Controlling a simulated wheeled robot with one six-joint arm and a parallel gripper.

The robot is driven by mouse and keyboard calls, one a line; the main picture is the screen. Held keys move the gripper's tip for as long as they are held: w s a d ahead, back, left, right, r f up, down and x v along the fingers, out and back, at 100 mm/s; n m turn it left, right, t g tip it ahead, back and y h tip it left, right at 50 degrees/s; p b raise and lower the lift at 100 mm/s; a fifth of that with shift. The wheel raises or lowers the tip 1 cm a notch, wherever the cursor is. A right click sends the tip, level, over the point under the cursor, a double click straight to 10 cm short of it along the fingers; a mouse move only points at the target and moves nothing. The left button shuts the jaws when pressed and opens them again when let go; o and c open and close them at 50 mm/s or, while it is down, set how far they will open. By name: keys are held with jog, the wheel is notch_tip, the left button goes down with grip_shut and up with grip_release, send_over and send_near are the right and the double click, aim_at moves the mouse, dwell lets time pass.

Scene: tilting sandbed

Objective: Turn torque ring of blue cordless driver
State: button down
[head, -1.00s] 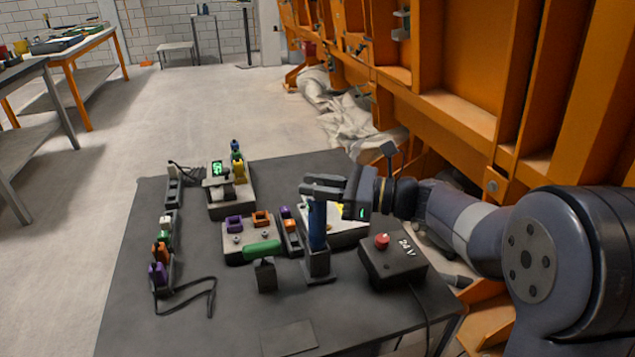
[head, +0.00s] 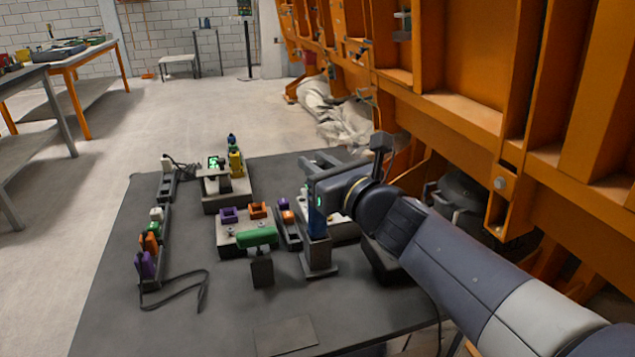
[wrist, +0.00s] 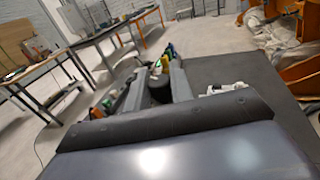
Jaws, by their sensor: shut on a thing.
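The blue cordless driver (head: 317,223) stands upright in a dark stand (head: 319,260) on the dark table. My gripper (head: 317,163) is at its top end, with the fingers pointing away to the far left. In the wrist view, a dark round part (wrist: 158,90) of the driver sits between my two fingers (wrist: 157,78), which are closed on it. I take it for the torque ring. Its markings cannot be made out, and my gripper hides most of the driver's top in the head view.
A green-handled tool (head: 257,237) in a stand is close left of the driver. Several coloured blocks and a rail (head: 154,240) line the left of the table (head: 200,325). A dark box (head: 382,264) is partly hidden under my arm. An orange steel frame (head: 470,110) rises at right.

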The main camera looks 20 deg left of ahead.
jog(key=shift+a+f+m+t+h+b, duration=0.2)
jog(key=shift+m+t+h+b, duration=0.5)
jog(key=shift+b, duration=1.65)
jog(key=shift+d+f+m+t+h+b, duration=0.2)
jog(key=shift+m+t+h+b, duration=0.5)
jog(key=shift+b, duration=1.6)
jog(key=m+t+h+b, duration=0.1)
jog(key=h+b, duration=0.2)
jog(key=b, duration=0.2)
jog(key=shift+a+m+t+b, duration=0.1)
jog(key=shift+m+t+b, duration=0.2)
jog(key=shift+m+b, duration=0.1)
jog(key=shift+r+m+t+h+b, duration=0.25)
jog(key=shift+m+h, duration=0.45)
jog(key=shift+h, duration=0.35)
jog(key=shift+m+t+h+b, duration=0.1)
jog(key=shift+m+t+h, duration=0.25)
jog(key=shift+m+h, duration=0.55)
jog(key=shift+h, duration=0.55)
jog(key=c, duration=1.3)
grip_release()
jog(key=shift+r, duration=0.1)
jog(key=shift+s, duration=0.15)
